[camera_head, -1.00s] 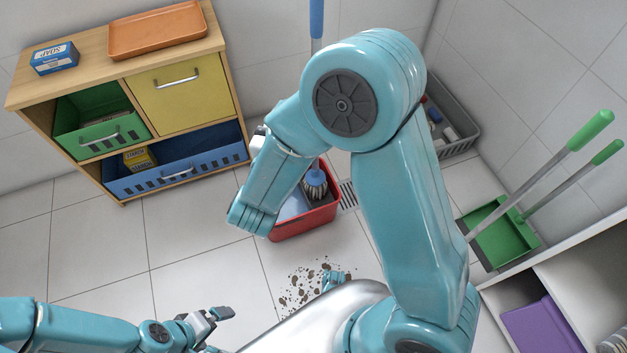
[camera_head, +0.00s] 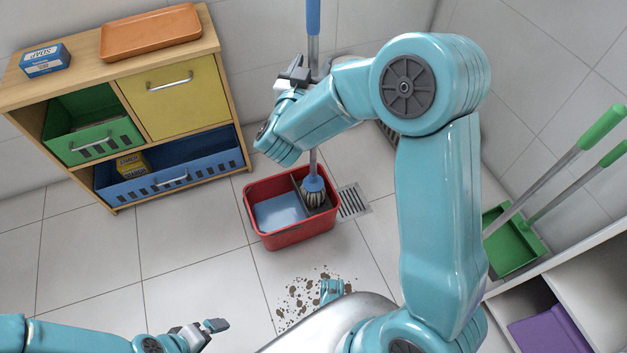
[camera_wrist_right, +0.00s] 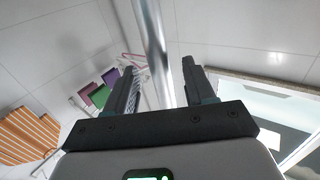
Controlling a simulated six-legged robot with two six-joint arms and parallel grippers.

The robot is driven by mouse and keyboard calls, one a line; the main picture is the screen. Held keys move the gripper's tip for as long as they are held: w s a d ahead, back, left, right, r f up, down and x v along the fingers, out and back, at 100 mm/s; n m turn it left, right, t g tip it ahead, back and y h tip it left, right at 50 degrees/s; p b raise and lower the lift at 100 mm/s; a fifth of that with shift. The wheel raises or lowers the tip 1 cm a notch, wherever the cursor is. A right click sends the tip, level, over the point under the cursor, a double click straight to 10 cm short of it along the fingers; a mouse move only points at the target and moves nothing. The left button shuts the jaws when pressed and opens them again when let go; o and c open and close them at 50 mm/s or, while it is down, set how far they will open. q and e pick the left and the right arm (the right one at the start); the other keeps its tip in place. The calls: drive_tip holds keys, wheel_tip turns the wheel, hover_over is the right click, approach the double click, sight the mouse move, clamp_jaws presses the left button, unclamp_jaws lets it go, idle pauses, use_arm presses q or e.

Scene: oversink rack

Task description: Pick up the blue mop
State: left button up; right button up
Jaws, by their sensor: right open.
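The blue mop stands upright with its blue grip (camera_head: 313,18) at the top edge of the head view. Its blue and grey head (camera_head: 314,190) is in the red bucket (camera_head: 290,238). My right gripper (camera_head: 302,72) is open at the metal handle, just below the blue grip. My own arm hides part of the handle. In the right wrist view the metal handle (camera_wrist_right: 152,45) runs down between the two dark fingers of my right gripper (camera_wrist_right: 158,78); whether they touch it is unclear. My left gripper (camera_head: 212,337) is low in the head view, open and empty.
A wooden cabinet (camera_head: 226,95) with drawers stands at left, bearing an orange tray (camera_head: 150,32) and a soap box (camera_head: 45,60). A floor drain (camera_head: 353,201) is beside the bucket. Brown dirt (camera_head: 305,292) lies in front. A green dustpan (camera_head: 510,240) stands at right.

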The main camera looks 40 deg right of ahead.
drive_tip(key=shift+x, duration=0.9)
clamp_jaws()
drive_tip(key=shift+r, duration=0.15)
